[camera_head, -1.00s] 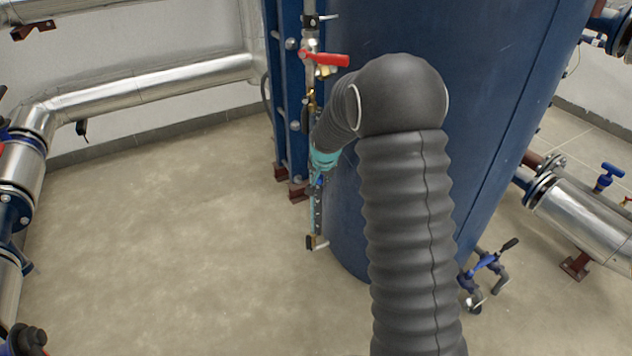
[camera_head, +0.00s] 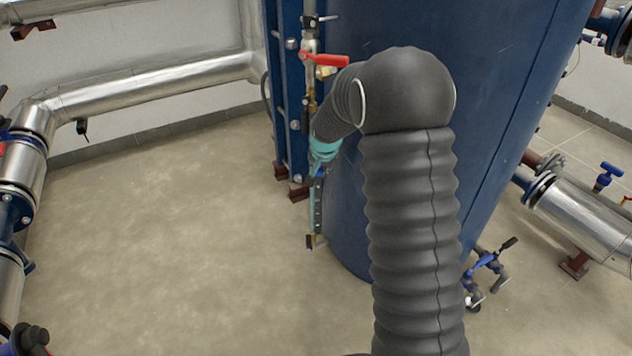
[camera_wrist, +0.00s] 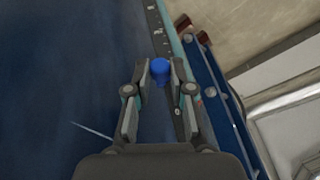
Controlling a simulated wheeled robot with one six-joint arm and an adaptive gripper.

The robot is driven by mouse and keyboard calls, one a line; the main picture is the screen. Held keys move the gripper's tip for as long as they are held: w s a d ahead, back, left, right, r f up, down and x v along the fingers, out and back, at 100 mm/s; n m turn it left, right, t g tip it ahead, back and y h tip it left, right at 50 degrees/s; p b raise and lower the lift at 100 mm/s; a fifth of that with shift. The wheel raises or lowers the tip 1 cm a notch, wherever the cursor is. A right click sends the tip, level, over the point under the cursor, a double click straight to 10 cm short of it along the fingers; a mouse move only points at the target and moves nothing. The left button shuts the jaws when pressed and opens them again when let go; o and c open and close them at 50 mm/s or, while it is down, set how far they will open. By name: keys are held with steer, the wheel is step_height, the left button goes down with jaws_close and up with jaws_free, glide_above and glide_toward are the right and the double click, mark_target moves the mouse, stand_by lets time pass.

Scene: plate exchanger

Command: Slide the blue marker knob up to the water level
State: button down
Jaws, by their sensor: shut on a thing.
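The blue marker knob (camera_wrist: 160,70) sits between the fingertips of my gripper (camera_wrist: 160,76) in the wrist view, and the fingers are shut on it. The dark gauge strip (camera_wrist: 155,32) runs past the knob and carries small marks. In the head view, my gripper (camera_head: 317,176) is at the gauge (camera_head: 317,212), which stands upright along the left side of the blue tank. The knob is mostly hidden there behind my wrist. I cannot make out the water level in either view.
The large blue tank (camera_head: 500,110) stands right behind the gauge. A red valve handle (camera_head: 325,60) sticks out above my wrist. A blue frame (camera_head: 287,110) stands left of the gauge. The floor (camera_head: 160,250) at the left is clear.

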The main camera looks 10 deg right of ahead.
steer(key=shift+r, duration=1.2)
steer(key=shift+r, duration=0.5)
steer(key=c, duration=0.9)
jaws_free()
steer(key=shift+c, duration=0.2)
steer(key=v, duration=1.2)
